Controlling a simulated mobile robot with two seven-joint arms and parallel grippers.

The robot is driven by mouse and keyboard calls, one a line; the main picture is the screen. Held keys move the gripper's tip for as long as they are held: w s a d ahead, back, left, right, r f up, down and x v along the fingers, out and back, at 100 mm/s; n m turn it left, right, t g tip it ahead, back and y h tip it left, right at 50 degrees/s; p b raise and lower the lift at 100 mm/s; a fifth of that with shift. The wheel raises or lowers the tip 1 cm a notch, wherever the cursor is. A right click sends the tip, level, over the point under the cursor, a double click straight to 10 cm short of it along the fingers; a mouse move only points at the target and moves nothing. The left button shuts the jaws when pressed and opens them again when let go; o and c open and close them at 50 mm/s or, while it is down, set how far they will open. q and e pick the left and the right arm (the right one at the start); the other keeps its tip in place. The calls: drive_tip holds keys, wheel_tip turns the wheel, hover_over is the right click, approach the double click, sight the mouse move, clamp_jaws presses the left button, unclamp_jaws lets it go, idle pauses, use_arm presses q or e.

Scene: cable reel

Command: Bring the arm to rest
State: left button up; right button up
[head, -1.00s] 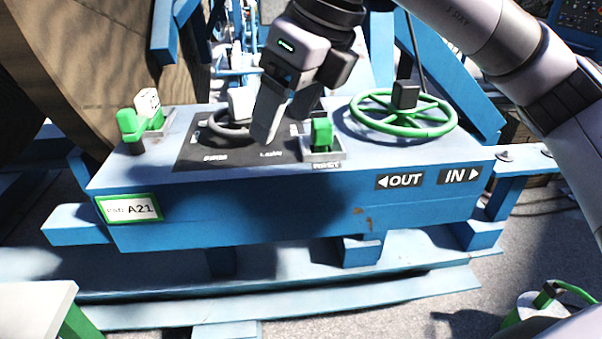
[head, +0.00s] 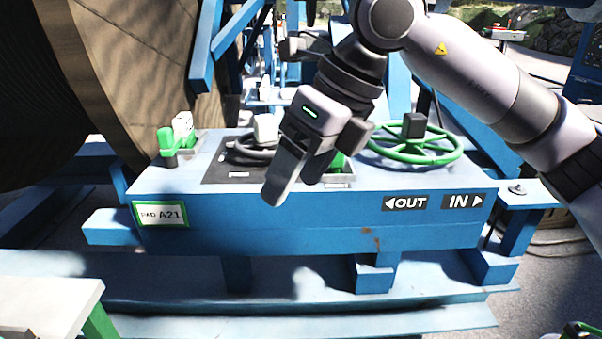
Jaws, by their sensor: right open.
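My right gripper (head: 297,187) hangs in front of the blue control box (head: 290,222), its fingers pointing down, apart and empty. Its arm comes in from the upper right. Behind it, the gripper hides most of a green switch (head: 338,162) and part of the black panel (head: 235,172). A dark ring-shaped control with a white knob (head: 266,128) sits on that panel. A green handwheel (head: 415,150) with a black block is on the right of the box top. A green lever (head: 166,140) stands at the left. My left gripper is not in view.
A large wooden reel (head: 125,65) fills the upper left. Blue frame beams (head: 210,45) rise behind the box, and a blue base rail (head: 290,312) runs below it. A white-topped surface (head: 45,300) is at the lower left. Open ground shows at the right.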

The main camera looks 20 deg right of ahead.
idle(0.3)
drive_tip(key=s+a+f+m+g+y, duration=0.1)
drive_tip(key=s+a+m+g+y, duration=0.15)
drive_tip(key=a+y, duration=0.45)
drive_tip(key=s+a+f+m+g+y, duration=0.1)
drive_tip(key=s+a+f+g+y, duration=0.2)
drive_tip(key=a+y, duration=0.45)
drive_tip(key=w+d+f+m+t+h, duration=0.45)
drive_tip(key=d+f+m+t, duration=0.4)
drive_tip(key=m, duration=0.65)
drive_tip(key=w+d+f+m+t+h, duration=0.3)
drive_tip(key=d+f+m+t+h, duration=0.25)
drive_tip(key=f+m+t, duration=0.65)
drive_tip(key=s+d+f+m+g+h, duration=0.3)
drive_tip(key=s+f, duration=0.4)
drive_tip(key=f, duration=0.3)
drive_tip(key=s+d+f+m+g+h, duration=0.3)
drive_tip(key=s+d+f+m, duration=0.3)
drive_tip(key=f, duration=0.4)
drive_tip(key=shift+s+f+m+g+h+p, duration=0.2)
drive_tip(key=shift+s+m+g+h+p, duration=0.25)
drive_tip(key=shift+s+m, duration=0.55)
